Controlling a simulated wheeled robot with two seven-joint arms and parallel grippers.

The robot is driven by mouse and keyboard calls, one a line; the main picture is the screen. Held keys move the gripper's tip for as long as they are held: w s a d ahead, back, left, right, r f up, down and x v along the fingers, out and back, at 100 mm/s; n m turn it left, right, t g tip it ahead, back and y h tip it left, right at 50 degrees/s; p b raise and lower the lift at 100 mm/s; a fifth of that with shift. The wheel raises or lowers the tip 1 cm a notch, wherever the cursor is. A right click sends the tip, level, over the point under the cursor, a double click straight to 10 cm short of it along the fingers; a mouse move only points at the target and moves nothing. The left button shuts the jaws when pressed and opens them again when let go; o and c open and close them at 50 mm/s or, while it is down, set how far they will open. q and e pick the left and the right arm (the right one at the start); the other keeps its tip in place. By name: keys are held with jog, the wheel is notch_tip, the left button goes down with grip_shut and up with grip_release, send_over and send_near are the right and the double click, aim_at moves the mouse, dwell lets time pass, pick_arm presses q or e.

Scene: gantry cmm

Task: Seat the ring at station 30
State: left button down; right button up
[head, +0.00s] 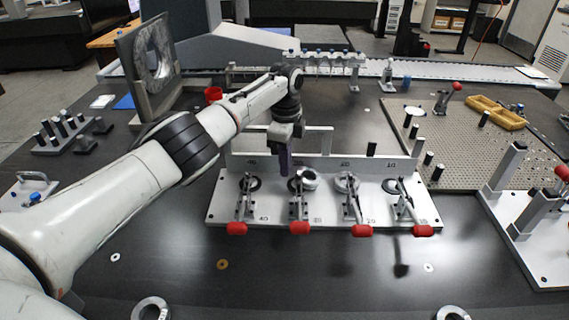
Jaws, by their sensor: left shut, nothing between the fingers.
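A white fixture plate (320,215) holds a row of stations, each with a red-handled toggle clamp. The station numbers are too small to read surely, so I cannot tell which is 30. A silver ring (309,179) is at the second station from the left, and another ring (346,181) is at the third. The outer stations show dark round seats. My left gripper (284,170) is shut and empty, pointing down just left of the second station's ring. My right gripper is out of view.
A perforated plate (470,150) with pins and a yellow tray (497,112) is at right. A second clamp fixture (540,225) stands at the right edge. A pin block (60,135) and an upright plate (150,65) are at left. The front table is mostly clear.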

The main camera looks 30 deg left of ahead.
pick_arm(q)
jog(key=a, duration=0.1)
jog(key=a+p, duration=0.2)
jog(key=a, duration=0.1)
jog(key=shift+s+r, duration=0.2)
jog(key=shift+s, duration=0.15)
notch_tip(320, 180, up, 20)
jog(key=p, duration=0.1)
jog(key=shift+f+p, duration=0.2)
jog(key=shift+p, duration=0.1)
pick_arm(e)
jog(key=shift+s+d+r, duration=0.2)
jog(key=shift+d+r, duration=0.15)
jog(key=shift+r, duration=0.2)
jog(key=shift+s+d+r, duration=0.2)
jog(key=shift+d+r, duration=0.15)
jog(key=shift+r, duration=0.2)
pick_arm(q)
jog(key=shift+d, duration=0.1)
